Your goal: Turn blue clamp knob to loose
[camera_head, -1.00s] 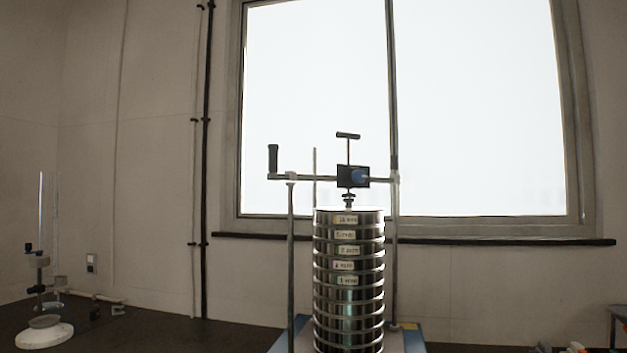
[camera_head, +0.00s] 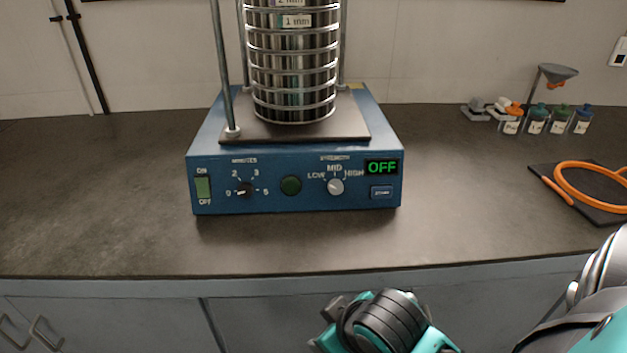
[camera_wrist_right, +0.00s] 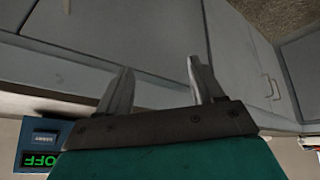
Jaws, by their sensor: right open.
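The blue clamp knob is out of view in both current pictures. The lower part of the metal sieve stack (camera_head: 292,75) stands on the blue shaker base (camera_head: 300,180), between upright rods (camera_head: 223,70). The clamp at the top is cut off by the picture edge. My right wrist shows at the bottom of the head view, in front of the counter and below the shaker. In the right wrist view, my right gripper (camera_wrist_right: 160,85) has its two fingers apart with nothing between them. My left gripper is not in view.
The shaker panel has a green switch (camera_head: 203,187), dials and a display (camera_head: 381,167) reading OFF. Small bottles (camera_head: 536,122) stand at the back right. An orange hose (camera_head: 590,190) lies on a dark mat at right. The counter left of the shaker is clear.

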